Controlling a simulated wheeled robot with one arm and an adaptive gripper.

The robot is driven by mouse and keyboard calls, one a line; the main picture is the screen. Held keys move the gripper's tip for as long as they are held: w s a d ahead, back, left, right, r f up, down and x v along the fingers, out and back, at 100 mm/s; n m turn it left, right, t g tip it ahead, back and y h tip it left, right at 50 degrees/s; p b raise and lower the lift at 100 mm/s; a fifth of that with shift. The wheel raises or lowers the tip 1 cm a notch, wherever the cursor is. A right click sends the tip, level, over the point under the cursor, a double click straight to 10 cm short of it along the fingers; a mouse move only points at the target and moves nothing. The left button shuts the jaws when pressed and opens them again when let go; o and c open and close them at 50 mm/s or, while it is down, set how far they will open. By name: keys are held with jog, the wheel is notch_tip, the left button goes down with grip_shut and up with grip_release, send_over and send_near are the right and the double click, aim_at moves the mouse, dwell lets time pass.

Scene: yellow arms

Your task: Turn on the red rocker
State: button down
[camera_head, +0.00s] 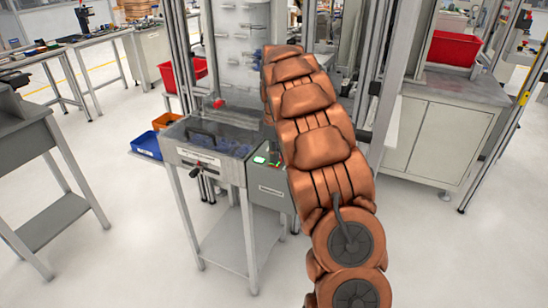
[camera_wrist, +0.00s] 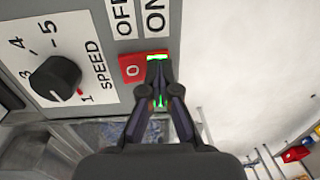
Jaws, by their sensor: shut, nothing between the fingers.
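The red rocker (camera_wrist: 131,70) is set in a grey panel in the wrist view, with a white "0" on its left part. A bright green strip (camera_wrist: 157,57) shows at its right end, under the "ON" label (camera_wrist: 156,18); the "OFF" label (camera_wrist: 124,18) is above the "0" part. My gripper (camera_wrist: 158,68) is shut and empty, with its fingertips over the right end of the rocker. They hide part of that end, and I cannot tell whether they touch it. In the head view my copper-coloured arm hides the gripper and the rocker.
A black speed knob (camera_wrist: 54,79) with a numbered dial is left of the rocker. In the head view, the control box (camera_head: 268,190) with green lights is beside a grey bench (camera_head: 205,150). Orange (camera_head: 166,121) and blue (camera_head: 146,145) bins are at its left. Open floor lies in front.

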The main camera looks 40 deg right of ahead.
jog(key=shift+w+d+r, duration=0.25)
jog(key=shift+w+d, duration=0.05)
jog(key=shift+d, duration=0.25)
jog(key=shift+r, duration=0.15)
notch_tip(320, 180, up, 14)
jog(key=a+p, duration=0.1)
jog(key=shift+s+a, duration=0.2)
jog(key=shift+s, duration=0.25)
dwell(0.8)
